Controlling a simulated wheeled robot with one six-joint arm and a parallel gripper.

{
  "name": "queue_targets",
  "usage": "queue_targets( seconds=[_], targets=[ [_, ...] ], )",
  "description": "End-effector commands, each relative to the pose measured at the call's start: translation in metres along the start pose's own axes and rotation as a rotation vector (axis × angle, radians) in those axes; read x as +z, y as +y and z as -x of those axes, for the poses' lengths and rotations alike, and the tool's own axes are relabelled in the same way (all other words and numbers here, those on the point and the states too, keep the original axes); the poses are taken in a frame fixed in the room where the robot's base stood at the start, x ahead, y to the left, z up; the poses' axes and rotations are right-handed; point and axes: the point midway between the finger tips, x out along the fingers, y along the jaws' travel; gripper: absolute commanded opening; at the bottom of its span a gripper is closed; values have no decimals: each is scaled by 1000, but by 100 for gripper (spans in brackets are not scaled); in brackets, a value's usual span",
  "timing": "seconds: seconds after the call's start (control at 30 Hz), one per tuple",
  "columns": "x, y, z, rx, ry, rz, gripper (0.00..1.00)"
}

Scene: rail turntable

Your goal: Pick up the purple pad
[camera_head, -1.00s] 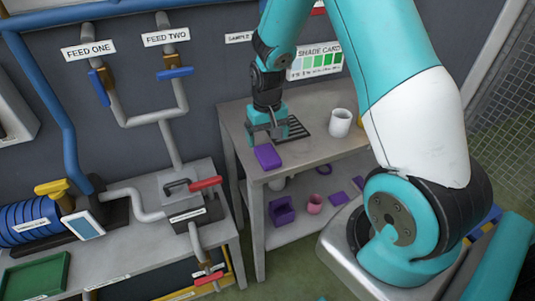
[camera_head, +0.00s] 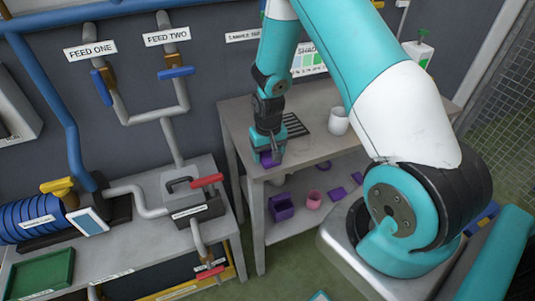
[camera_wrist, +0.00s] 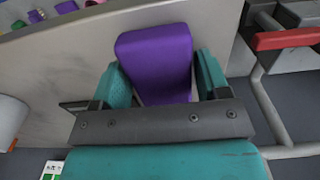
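The purple pad (camera_head: 267,158) lies on the grey bench top (camera_head: 312,150) close to its front left corner. In the wrist view the pad (camera_wrist: 155,55) stretches between my two teal fingers. My gripper (camera_head: 269,161) is down over the pad, with a finger on either side of it. The fingers stand wide apart, and narrow gaps seem to show beside the pad, so the gripper looks open around it. The pad's near end is hidden behind my gripper's dark crossbar.
A white cup (camera_head: 338,121) and a dark slotted plate (camera_head: 293,127) are on the bench. The shelf below holds a purple box (camera_head: 282,207), a pink cup (camera_head: 313,200) and several purple pieces. A red-handled valve (camera_head: 206,181) stands on the left bench, across a gap.

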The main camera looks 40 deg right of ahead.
Motion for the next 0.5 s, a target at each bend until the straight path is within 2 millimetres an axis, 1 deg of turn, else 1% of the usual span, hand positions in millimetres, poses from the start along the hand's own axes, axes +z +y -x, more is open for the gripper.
queue_targets(
  seconds=[0.03, 0.07, 0.1, 0.13, 0.37, 0.5],
  targets=[
    [0, 0, 0, 0, 0, 0, 57],
    [0, 0, 0, 0, 0, 0, 50],
    [0, 0, 0, 0, 0, 0, 41],
    [0, 0, 0, 0, 0, 0, 38],
    [0, 0, 0, 0, 0, 0, 38],
    [0, 0, 4, 0, 0, 0, 38]
  ],
)
